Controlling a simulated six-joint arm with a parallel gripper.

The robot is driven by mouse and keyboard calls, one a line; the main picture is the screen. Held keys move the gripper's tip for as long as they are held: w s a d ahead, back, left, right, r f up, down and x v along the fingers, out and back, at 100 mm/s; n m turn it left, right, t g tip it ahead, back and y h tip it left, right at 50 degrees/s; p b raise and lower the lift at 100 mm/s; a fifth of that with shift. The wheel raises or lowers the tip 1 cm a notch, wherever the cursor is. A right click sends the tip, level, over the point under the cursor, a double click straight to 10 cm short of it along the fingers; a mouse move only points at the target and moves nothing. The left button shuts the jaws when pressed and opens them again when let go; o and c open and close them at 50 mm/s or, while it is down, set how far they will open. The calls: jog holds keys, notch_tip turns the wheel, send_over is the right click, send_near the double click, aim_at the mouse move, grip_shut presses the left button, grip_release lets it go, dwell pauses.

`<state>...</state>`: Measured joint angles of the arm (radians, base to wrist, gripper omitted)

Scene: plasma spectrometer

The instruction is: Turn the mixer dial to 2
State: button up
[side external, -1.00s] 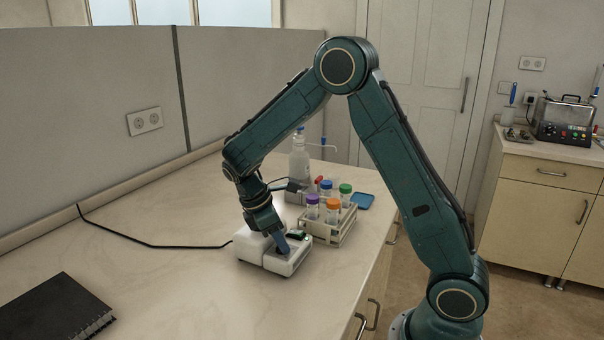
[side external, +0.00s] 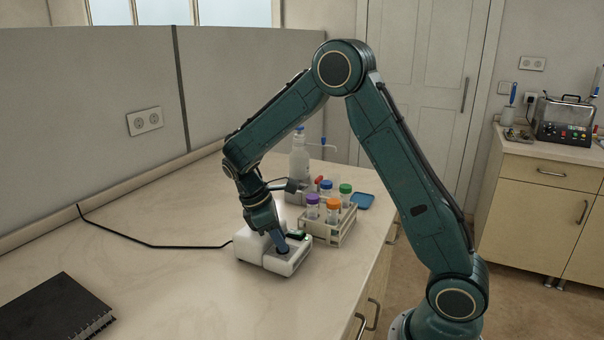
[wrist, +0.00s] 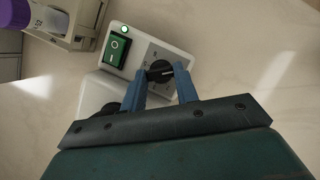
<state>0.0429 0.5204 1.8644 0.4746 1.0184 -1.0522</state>
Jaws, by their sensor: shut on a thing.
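The mixer (side external: 252,248) is a small white device on the bench. In the side view my gripper (side external: 283,248) is on the mixer's top. The scale's numbers are too small and partly covered to read.
A rack (side external: 341,231) of capped tubes stands just right of the mixer, with a wash bottle (side external: 299,158) behind. A black cable (side external: 150,243) runs left from the mixer. A black notebook (side external: 50,310) lies front left.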

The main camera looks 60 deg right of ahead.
jog(key=m, duration=0.2)
jog(key=m+y, duration=0.1)
jog(key=m, duration=0.1)
jog(key=shift+d+g, duration=0.2)
jog(key=shift+g, duration=0.1)
jog(key=m+y, duration=0.1)
jog(key=m, duration=0.2)
jog(key=shift+w+d+m+y, duration=0.1)
jog(key=shift+d+m+y, duration=0.05)
jog(key=shift+m+y, duration=0.25)
jog(key=m+y, duration=0.1)
jog(key=m, duration=0.2)
jog(key=shift+d+m, duration=0.1)
jog(key=shift+m, duration=0.3)
jog(key=shift+d+r+m+t+y, duration=0.1)
jog(key=shift+m+t+y, duration=0.25)
jog(key=shift+m, duration=0.75)
jog(key=shift+m+t+y, duration=0.15)
jog(key=shift+m+y, duration=0.4)
jog(key=shift+m, duration=0.55)
jog(key=o, duration=0.7)
